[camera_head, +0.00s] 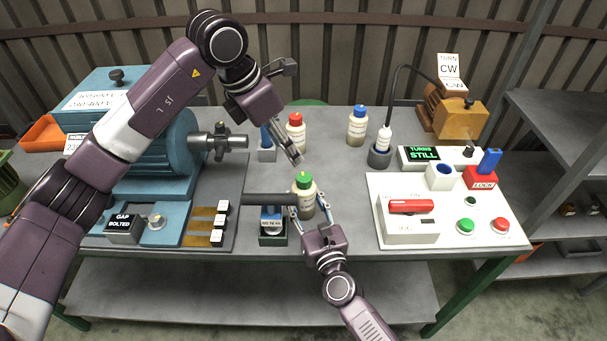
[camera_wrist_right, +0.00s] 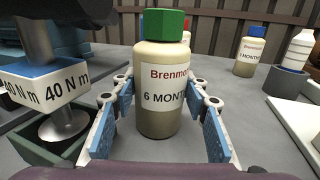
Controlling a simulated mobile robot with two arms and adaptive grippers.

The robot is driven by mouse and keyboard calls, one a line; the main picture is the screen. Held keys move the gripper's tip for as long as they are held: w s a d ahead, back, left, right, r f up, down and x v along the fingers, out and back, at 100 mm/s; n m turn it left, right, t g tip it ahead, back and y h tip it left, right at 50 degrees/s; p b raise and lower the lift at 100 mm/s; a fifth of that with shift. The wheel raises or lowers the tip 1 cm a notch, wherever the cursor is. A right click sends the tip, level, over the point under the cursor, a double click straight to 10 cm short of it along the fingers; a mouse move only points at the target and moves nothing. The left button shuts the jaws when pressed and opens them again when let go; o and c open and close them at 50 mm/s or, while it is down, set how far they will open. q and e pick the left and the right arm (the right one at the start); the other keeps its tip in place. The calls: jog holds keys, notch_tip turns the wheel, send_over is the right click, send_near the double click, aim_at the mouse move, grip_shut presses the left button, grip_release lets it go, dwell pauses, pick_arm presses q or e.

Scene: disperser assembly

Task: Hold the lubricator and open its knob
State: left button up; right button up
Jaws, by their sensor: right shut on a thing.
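The lubricator (camera_head: 306,196) is a beige bottle with a green knob (camera_head: 304,178) on top, upright at the middle of the bench. In the right wrist view, the lubricator (camera_wrist_right: 158,115) carries a label reading "6 MONTH", and its green knob (camera_wrist_right: 165,24) is in place. My right gripper (camera_head: 307,211) is shut on the lubricator's body, one finger on each side. My left gripper (camera_head: 294,156) is above and behind the green knob, apart from it, fingers pointing down. Its finger gap is not clear.
A red-capped bottle (camera_head: 296,133) and a blue-capped bottle (camera_head: 357,126) stand behind. A dark horizontal shaft (camera_head: 268,199) and a "40 N m" block (camera_wrist_right: 45,83) are close at left. The white control panel (camera_head: 455,225) lies to the right. Bare bench lies between lubricator and panel.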

aim_at(305, 176)
pick_arm(q)
jog(key=x, duration=1.2)
jog(key=shift+w, duration=0.15)
jog(key=shift+r, duration=0.1)
jog(key=c, duration=1.2)
jog(key=shift+o, duration=0.2)
